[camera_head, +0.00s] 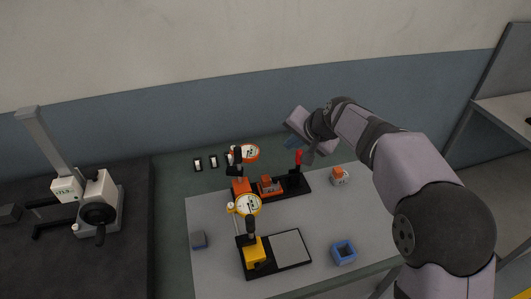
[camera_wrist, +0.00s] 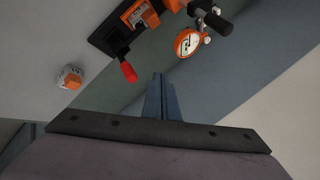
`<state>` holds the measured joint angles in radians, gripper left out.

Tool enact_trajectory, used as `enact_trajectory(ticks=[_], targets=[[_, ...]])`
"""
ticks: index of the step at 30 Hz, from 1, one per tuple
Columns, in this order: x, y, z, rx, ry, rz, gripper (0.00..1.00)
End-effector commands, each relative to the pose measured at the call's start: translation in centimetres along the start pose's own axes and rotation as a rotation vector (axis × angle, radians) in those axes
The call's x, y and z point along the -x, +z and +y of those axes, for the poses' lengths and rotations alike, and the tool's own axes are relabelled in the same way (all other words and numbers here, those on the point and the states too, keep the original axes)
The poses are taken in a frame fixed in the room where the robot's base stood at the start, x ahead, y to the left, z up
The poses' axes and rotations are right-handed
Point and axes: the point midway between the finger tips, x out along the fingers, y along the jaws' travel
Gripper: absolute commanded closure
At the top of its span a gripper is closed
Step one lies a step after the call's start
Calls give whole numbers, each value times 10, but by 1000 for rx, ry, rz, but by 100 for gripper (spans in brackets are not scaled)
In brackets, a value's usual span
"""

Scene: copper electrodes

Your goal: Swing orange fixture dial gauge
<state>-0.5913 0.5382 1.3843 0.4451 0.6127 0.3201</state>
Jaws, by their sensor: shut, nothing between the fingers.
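The orange fixture (camera_head: 270,187) stands on a black base toward the back of the table. Its round orange-rimmed dial gauge (camera_head: 248,152) sits at the upper left of the fixture. In the wrist view the dial gauge (camera_wrist: 188,42) is at upper middle, beside a black cylindrical part (camera_wrist: 218,22). The fixture's red lever handle (camera_head: 298,159) stands upright at its right end. My gripper (camera_head: 290,143) is behind the fixture, between the gauge and the red handle, touching neither as far as I can tell. Its blue-grey fingers (camera_wrist: 158,85) are shut and empty.
A yellow fixture (camera_head: 255,251) with a second dial gauge (camera_head: 247,205) stands in front. A blue square block (camera_head: 343,252), a grey-blue block (camera_head: 199,240) and a white-orange part (camera_head: 339,176) rest on the grey mat. A height gauge stands on the dark table at left.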

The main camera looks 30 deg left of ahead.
Motion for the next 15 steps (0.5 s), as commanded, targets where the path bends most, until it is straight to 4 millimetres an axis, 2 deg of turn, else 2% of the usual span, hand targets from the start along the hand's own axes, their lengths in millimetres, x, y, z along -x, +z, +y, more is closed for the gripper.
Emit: enact_trajectory(ticks=[3, 6, 15], targets=[[0, 14, 5, 145, 16, -56, 100], [0, 15, 6, 223, 15, -62, 100], [-2, 14, 6, 269, 15, -60, 100]])
